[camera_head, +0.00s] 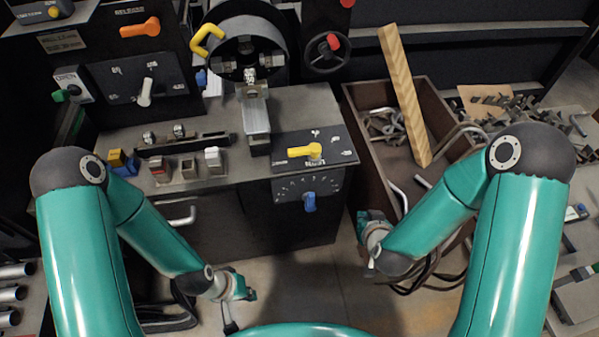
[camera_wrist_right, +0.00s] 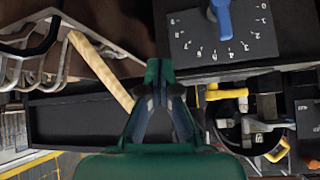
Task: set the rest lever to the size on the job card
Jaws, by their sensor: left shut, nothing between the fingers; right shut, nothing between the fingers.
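A yellow lever (camera_head: 303,152) lies roughly sideways on a dark plate with small white marks, on the machine's right front; I cannot read its label surely. It also shows in the right wrist view (camera_wrist_right: 227,93). Below it, a blue knob (camera_head: 309,202) sits on a numbered dial, seen large in the right wrist view (camera_wrist_right: 222,20). A white lever (camera_head: 146,91) stands on a marked panel at the left. I cannot make out a job card. My left gripper (camera_head: 245,293) is shut and empty, low before the machine. My right gripper (camera_head: 366,226) is shut and empty, right of the dial.
A brown crate (camera_head: 352,112) with metal parts and a leaning wooden plank (camera_head: 403,92) stands right of the machine. A chuck (camera_head: 248,56), a yellow hook (camera_head: 208,39), an orange lever (camera_head: 140,27) and a handwheel (camera_head: 327,52) are further back. Floor between my grippers is clear.

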